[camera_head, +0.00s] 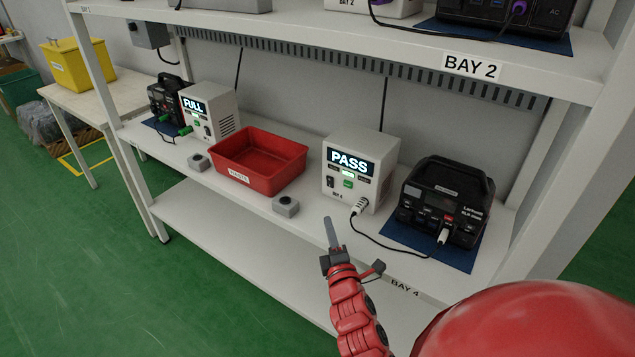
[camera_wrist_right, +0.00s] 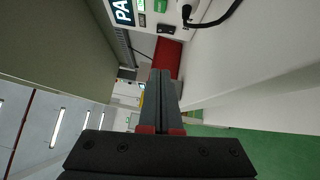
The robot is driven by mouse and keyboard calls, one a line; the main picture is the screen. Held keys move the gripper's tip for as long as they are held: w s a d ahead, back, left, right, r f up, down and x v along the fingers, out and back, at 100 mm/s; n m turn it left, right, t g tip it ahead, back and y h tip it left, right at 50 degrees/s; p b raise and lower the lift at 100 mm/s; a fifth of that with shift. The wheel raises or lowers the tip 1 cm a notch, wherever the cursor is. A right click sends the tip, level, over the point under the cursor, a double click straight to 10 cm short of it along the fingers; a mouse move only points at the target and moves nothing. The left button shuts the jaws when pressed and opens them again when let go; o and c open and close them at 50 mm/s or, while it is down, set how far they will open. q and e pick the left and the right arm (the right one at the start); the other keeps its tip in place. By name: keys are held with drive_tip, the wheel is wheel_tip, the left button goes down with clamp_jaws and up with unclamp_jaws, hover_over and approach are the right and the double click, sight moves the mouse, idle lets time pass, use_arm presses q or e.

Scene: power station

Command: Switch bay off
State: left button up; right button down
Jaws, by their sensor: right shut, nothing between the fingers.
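The white bay 4 box (camera_head: 384,187) stands on the middle shelf with a lit PASS screen (camera_head: 348,162). Its front has a black rocker switch (camera_head: 330,182), a green button (camera_head: 348,183) and a white plug (camera_head: 359,205) with a black cable. My right gripper (camera_head: 330,222) is shut and empty, in front of and below the box, apart from the switch. It also shows in the wrist view (camera_wrist_right: 161,75). My left gripper is not in view.
A black power station (camera_head: 440,195) sits on a blue mat to the right, cabled to the box. A grey button block (camera_head: 286,205) and a red tray (camera_head: 262,160) lie to the left. A second white box reading FULL (camera_head: 212,115) stands farther left. The upper shelf (camera_head: 400,50) overhangs.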

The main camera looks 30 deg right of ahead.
sight(330, 182)
drive_tip(key=shift+r, duration=0.1)
drive_tip(key=shift+w+d+r, duration=0.1)
drive_tip(key=shift+w+d, duration=0.1)
drive_tip(key=shift+w, duration=0.3)
drive_tip(key=x, duration=0.9)
drive_tip(key=shift+w+d, duration=0.1)
drive_tip(key=shift+w+d+r+p, duration=0.1)
drive_tip(key=shift+w+d+p, duration=0.1)
drive_tip(key=shift+d, duration=0.35)
drive_tip(key=shift+w+d+r+p, duration=0.1)
drive_tip(key=shift+w+d+p, duration=0.1)
drive_tip(key=shift+d, duration=0.4)
drive_tip(key=shift+w+d, duration=0.15)
drive_tip(key=shift+d, duration=0.3)
